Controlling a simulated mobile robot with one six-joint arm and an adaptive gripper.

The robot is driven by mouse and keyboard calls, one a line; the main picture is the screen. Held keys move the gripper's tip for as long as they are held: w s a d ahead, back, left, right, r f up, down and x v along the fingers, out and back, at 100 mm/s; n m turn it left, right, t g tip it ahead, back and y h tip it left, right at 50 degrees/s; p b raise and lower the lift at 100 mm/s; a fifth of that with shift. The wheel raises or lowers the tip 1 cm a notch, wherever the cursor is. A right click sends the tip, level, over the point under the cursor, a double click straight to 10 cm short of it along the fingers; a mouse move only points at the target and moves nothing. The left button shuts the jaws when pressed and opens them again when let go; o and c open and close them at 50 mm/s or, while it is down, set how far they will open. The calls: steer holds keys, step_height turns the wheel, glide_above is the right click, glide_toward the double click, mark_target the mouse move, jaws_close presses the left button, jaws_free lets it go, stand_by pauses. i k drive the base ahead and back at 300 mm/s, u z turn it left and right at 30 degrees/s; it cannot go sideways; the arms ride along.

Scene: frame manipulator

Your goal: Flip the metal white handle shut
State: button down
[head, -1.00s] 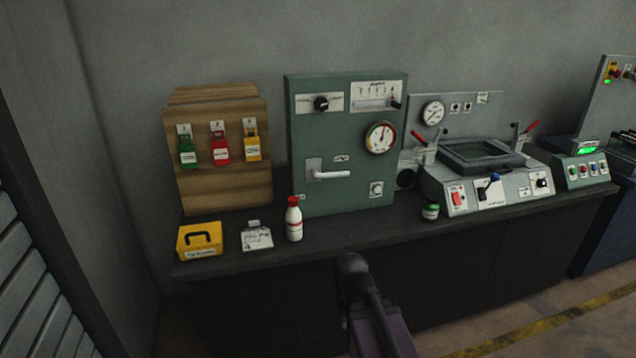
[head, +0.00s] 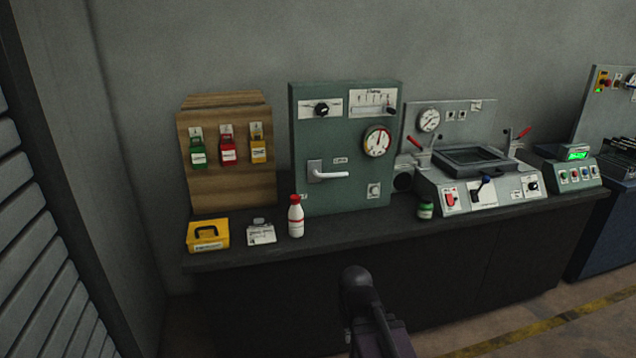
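The metal white handle (head: 329,175) is a lever on a plate on the front of the green cabinet (head: 335,200). The lever lies about level and points right from its pivot. Part of my arm shows at the bottom centre, in front of the bench and well apart from the handle. My gripper's fingers do not show, so I cannot see whether it is open or shut.
A white bottle with a red cap (head: 296,217) stands before the cabinet's left edge. A small green jar (head: 425,210) stands right. The floor before the dark bench (head: 290,275) looks clear.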

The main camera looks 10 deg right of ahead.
mark_target(343, 174)
steer(key=u, duration=0.1)
steer(key=k, duration=0.35)
steer(key=z, duration=0.1)
steer(key=i, duration=0.9)
steer(key=u, duration=0.9)
